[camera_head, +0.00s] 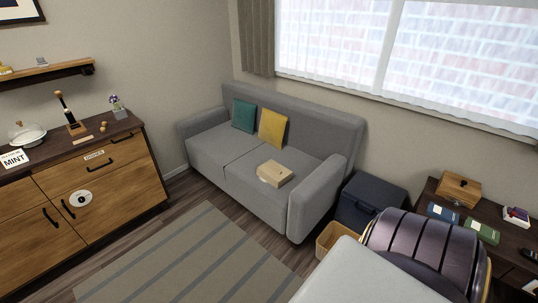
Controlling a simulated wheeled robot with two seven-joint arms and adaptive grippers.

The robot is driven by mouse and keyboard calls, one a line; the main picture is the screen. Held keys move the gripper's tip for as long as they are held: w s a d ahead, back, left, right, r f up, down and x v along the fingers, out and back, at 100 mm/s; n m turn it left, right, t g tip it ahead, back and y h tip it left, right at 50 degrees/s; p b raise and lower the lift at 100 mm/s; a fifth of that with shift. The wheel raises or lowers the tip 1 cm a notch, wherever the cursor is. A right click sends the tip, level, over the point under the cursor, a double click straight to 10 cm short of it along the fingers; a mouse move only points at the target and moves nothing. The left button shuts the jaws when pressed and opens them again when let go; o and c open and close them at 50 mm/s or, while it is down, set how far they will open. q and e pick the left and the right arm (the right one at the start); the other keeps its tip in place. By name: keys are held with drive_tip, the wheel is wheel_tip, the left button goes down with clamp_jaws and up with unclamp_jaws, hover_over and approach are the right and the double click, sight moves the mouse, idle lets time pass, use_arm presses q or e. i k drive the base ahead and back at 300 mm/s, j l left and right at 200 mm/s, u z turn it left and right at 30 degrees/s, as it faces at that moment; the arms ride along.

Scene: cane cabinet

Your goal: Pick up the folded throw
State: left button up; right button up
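A beige, block-shaped item (275,173) lies on the seat of the grey sofa (212,152), right of the middle and near the front edge. It may be the folded throw, but at this size I cannot tell cloth from a box. A pale round patch shows on its left end. A teal cushion (244,115) and a yellow cushion (272,127) lean on the sofa back behind it. Neither of my grippers is in view, and nothing is seen touching the beige item.
A striped rug (195,255) lies on open floor before the sofa. A wooden cabinet (95,190) stands left. A dark chest (368,200), an open tan bin (331,236) and a large ribbed dark object (420,247) crowd the right, by a dark table (513,250).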

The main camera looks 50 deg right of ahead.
sight(277, 175)
drive_tip(key=i+j+z, duration=0.1)
drive_tip(key=i+z, duration=0.25)
drive_tip(key=i, duration=0.45)
drive_tip(key=i+z, duration=0.4)
drive_tip(key=i+j+z, duration=0.2)
drive_tip(key=z, duration=0.2)
drive_tip(key=i+j+z, duration=0.15)
drive_tip(key=i+z, duration=0.15)
drive_tip(key=z, duration=0.15)
drive_tip(key=i+j+z, duration=0.25)
drive_tip(key=z, duration=0.2)
drive_tip(key=i+j+z, duration=0.2)
drive_tip(key=j+z, duration=0.25)
drive_tip(key=i+j+z, duration=0.15)
drive_tip(key=j+z, duration=0.15)
drive_tip(key=z, duration=0.15)
drive_tip(key=i+j+z, duration=0.1)
drive_tip(key=j+z, duration=0.3)
drive_tip(key=j, duration=0.15)
drive_tip(key=j+z, duration=0.7)
drive_tip(key=j, duration=0.5)
